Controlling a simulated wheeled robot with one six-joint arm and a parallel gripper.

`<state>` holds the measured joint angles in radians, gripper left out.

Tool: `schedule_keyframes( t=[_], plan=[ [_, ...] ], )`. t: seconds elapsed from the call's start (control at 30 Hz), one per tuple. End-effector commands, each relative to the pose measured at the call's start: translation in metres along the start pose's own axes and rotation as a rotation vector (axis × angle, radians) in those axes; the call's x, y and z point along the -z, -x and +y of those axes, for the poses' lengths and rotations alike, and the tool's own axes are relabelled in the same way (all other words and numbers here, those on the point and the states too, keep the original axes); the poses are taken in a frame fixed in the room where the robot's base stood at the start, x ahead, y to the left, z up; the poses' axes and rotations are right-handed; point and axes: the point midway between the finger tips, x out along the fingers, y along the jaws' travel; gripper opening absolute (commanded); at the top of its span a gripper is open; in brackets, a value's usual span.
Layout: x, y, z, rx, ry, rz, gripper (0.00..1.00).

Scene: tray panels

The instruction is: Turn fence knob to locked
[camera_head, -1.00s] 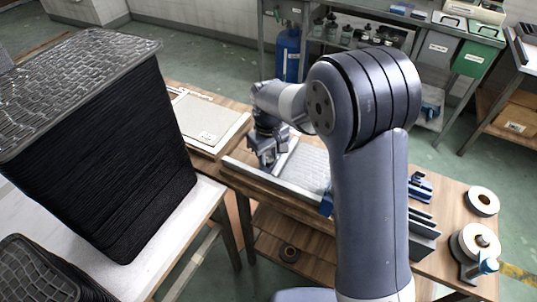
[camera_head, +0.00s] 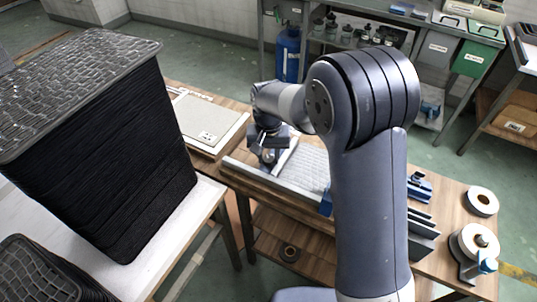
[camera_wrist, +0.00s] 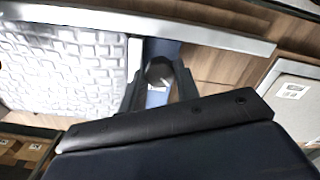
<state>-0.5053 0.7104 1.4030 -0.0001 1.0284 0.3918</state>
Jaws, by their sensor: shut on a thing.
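My gripper (camera_head: 268,155) is down at the far left end of the light textured panel (camera_head: 314,168) on the wooden bench. The knob sits beside the edge of the textured panel (camera_wrist: 60,65) and close to a long metal fence rail (camera_wrist: 150,22). In the head view my gripper hides the knob. I cannot read a locked mark on it.
A tall stack of black textured trays (camera_head: 110,150) stands on a white table at the left. A framed board (camera_head: 210,122) lies left of my gripper. Tape rolls (camera_head: 481,200) and a blue clamp-like part (camera_head: 420,186) are at the bench's right.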

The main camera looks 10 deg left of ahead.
Motion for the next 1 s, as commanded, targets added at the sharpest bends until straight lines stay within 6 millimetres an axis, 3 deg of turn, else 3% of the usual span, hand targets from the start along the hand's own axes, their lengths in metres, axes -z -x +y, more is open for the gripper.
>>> schedule_keyframes(
  t=[0.6,1.0],
  plan=[
    [0.0002,0.0004,-0.0001,0.001,-0.57,0.001,0.07],
    [0.0002,0.0004,-0.0002,0.001,-0.8,0.001,0.07]
  ],
)
